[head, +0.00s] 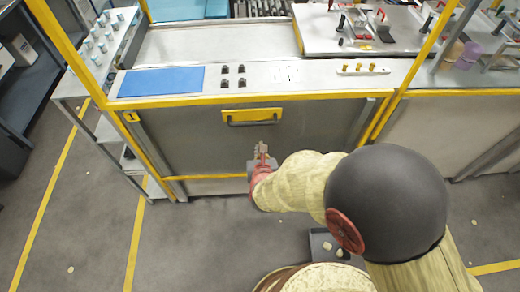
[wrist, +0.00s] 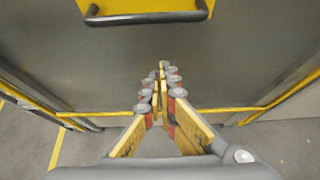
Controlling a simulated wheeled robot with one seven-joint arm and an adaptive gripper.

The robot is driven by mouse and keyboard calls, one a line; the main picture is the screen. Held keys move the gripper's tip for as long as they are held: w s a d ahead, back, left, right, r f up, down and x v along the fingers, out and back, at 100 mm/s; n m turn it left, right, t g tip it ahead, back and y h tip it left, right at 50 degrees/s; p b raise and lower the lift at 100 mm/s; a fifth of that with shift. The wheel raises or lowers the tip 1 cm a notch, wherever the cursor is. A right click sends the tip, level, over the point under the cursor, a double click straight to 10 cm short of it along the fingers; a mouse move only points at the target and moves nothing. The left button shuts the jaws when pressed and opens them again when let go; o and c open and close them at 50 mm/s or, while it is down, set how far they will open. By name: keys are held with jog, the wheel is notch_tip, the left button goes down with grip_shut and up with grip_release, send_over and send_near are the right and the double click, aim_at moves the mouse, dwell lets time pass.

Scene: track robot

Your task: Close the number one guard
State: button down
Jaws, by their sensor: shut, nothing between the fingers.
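The space above the panel, over the bench, is open. My gripper (head: 262,150) is in front of the panel, just below the handle, empty, with its fingers together. In the wrist view the fingertips (wrist: 164,68) point at the panel (wrist: 90,75), and the handle (wrist: 148,17) is above them, apart from them.
A side shelf with cups (head: 104,35) stands at the left. A second bench with fixtures (head: 365,28) is at the right.

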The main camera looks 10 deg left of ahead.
jog(key=b+x, duration=0.2)
jog(key=x, duration=0.5)
notch_tip(320, 180, up, 4)
jog(key=shift+w+r, duration=0.1)
jog(key=shift+r, duration=0.05)
jog(key=shift+p, duration=0.3)
